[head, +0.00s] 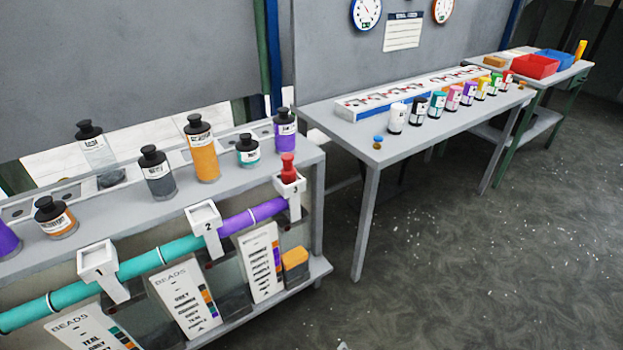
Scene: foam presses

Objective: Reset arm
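My arm and gripper do not show in the head view. The task names no object besides the arm. A bench (290,160) at the left holds several black-capped bottles, among them an orange one (203,158) and a purple one (285,132). Below them runs a teal and purple pipe (183,249) with white numbered holders 1 (98,261), 2 (205,217) and 3 (289,184). A red piece (288,167) stands in holder 3.
A grey table (345,137) in the middle bears a row of small coloured jars and a long tray (365,112). A farther table holds a red bin (535,67) and a blue bin (556,58). The floor (480,270) at the right is open, with small white specks.

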